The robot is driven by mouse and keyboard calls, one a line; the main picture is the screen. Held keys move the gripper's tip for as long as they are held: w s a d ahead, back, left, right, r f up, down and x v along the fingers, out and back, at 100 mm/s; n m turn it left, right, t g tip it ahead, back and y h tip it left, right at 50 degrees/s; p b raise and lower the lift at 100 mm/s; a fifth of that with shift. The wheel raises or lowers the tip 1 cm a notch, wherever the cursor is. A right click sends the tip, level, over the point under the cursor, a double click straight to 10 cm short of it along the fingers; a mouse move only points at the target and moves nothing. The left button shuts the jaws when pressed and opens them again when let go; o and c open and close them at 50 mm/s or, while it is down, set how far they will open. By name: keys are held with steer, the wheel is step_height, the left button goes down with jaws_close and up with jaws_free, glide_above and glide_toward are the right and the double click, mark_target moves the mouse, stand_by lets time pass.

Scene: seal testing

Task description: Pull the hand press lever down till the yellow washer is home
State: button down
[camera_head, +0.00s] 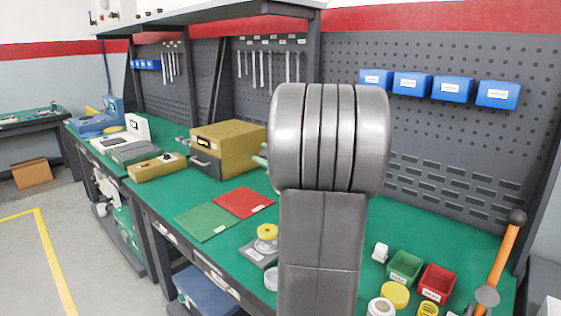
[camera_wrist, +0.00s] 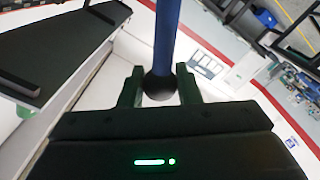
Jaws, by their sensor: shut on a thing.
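In the wrist view my gripper (camera_wrist: 159,92) has its two fingers on either side of a black ball knob (camera_wrist: 158,86) and is shut on it. A blue lever rod (camera_wrist: 167,35) runs from the knob toward the top of the picture. In the head view my arm fills the middle and hides the gripper, this knob and any press behind it. A yellow round piece (camera_head: 267,230) sits on a small grey-based fixture just left of my arm. I cannot tell whether it is the yellow washer or how it is seated.
An orange lever (camera_head: 503,254) with a black knob stands at the right, with no gripper on it. Green (camera_head: 405,267) and red (camera_head: 437,282) bins and yellow round parts (camera_head: 395,294) lie right of my arm. Green (camera_head: 208,221) and red (camera_head: 244,202) mats lie left.

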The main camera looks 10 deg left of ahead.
steer(key=s+a+f+n+b, duration=0.4)
steer(key=f+b, duration=0.4)
steer(key=b, duration=0.2)
steer(key=s+a+f+n+b, duration=0.3)
steer(key=s+f+b, duration=0.3)
steer(key=f+b, duration=0.3)
steer(key=shift+s+a+f+n+b, duration=0.3)
steer(key=shift+n+b, duration=0.4)
steer(key=shift+b, duration=0.4)
steer(key=shift+r, duration=0.1)
steer(key=c, duration=1.1)
jaws_free()
